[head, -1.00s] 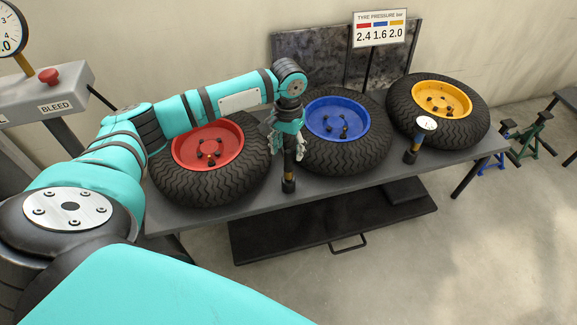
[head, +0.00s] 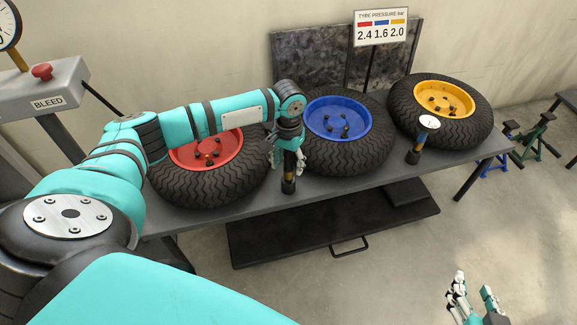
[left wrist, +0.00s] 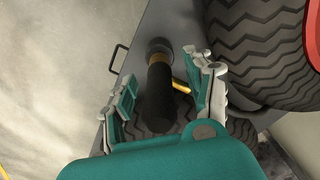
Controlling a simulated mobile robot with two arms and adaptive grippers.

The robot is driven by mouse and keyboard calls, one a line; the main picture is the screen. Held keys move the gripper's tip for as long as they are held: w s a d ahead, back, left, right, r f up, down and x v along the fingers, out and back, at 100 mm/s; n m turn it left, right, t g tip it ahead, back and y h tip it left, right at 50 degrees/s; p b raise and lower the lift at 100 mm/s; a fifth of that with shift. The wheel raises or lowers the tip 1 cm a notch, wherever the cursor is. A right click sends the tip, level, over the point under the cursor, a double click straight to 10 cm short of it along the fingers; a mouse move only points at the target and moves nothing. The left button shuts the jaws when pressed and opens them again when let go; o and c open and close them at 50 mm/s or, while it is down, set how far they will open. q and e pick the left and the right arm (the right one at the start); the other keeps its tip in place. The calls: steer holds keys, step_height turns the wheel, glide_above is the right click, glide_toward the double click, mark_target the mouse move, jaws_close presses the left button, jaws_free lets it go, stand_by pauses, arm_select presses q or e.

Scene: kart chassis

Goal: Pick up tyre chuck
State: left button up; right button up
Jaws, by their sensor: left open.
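The tyre chuck (head: 289,184), a black upright cylinder, stands near the front edge of the bench, between the red-rimmed and blue-rimmed wheels. In the left wrist view the tyre chuck (left wrist: 161,88) shows as a dark cylinder with a brass side piece. My left gripper (head: 288,158) is over its upper part, and its fingers hide some of it. In the left wrist view the left gripper (left wrist: 166,92) is open, with one finger on each side of the chuck and gaps visible. My right gripper (head: 474,296) is open and empty at the lower right, away from the bench.
Wheels with red (head: 225,147), blue (head: 322,120) and yellow (head: 428,95) rims lie on the bench (head: 240,208). A dial gauge on a handle (head: 416,148) stands in front of the yellow-rimmed wheel. A pressure sign (head: 381,28) rises behind. A BLEED station (head: 45,90) is at left.

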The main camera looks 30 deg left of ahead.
arm_select(q)
jaws_close()
stand_by(0.4)
steer(key=shift+r, duration=0.15)
